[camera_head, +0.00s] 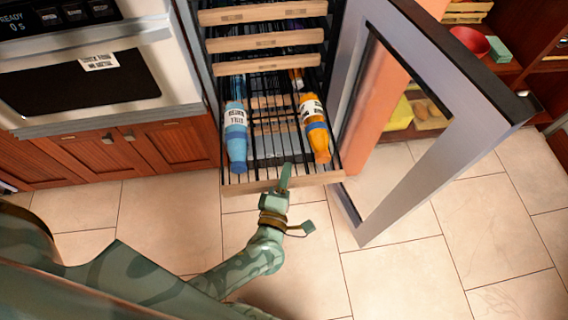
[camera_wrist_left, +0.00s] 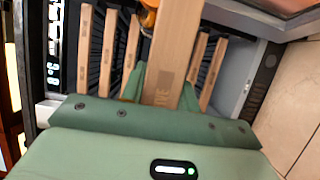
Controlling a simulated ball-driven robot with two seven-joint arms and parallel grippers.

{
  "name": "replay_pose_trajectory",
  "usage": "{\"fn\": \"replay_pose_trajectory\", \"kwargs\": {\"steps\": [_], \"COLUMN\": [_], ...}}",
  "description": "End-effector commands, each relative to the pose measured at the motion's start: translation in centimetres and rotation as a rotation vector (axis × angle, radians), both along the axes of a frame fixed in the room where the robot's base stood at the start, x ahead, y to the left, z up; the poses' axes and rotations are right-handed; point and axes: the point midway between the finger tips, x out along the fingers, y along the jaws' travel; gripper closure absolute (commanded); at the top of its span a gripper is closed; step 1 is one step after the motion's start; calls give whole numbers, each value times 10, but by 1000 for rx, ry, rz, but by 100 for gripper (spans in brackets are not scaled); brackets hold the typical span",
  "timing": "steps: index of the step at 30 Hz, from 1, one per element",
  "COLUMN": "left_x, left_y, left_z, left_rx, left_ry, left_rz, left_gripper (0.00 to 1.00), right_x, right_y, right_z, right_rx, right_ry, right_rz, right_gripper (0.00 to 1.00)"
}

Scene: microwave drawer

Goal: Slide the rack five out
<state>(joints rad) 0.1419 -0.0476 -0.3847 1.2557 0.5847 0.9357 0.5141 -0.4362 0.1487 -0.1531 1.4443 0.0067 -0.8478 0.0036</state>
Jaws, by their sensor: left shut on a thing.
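The rack five (camera_head: 318,180) is a wire shelf with a wooden front bar, sticking out of the tall cabinet beyond the racks above it. A blue bottle (camera_head: 236,140) lies on its left side and an orange bottle (camera_head: 315,130) on its right side. My left gripper (camera_head: 285,178) is shut on the middle of the front bar. In the left wrist view the green fingers (camera_wrist_left: 163,90) sit on both sides of the wooden bar (camera_wrist_left: 175,45), whose printed label is partly covered. My right gripper is not in view.
Several other wooden-fronted racks (camera_head: 262,42) sit further in. The cabinet's glass door (camera_head: 440,150) stands open at the right. An oven (camera_head: 85,75) stands at the left. Tiled floor (camera_head: 400,270) is clear in front. Shelves with a red bowl (camera_head: 470,40) stand at the far right.

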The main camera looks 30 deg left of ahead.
Motion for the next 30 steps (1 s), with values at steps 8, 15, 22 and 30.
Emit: {"fn": "replay_pose_trajectory", "kwargs": {"steps": [8,15,22,30], "left_x": [-9,-10,-9,-9], "left_y": [-6,-6,-6,-6], "left_z": [-1,-1,-1,0], "left_rx": [2,2,2,1], "left_ry": [2,2,2,1], "left_rz": [0,0,0,0], "left_gripper": [100,100,47,47], "right_x": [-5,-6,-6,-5], "right_y": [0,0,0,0], "right_z": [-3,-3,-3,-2], "right_rx": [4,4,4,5], "right_ry": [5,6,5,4], "right_rz": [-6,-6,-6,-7], "right_gripper": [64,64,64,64]}}
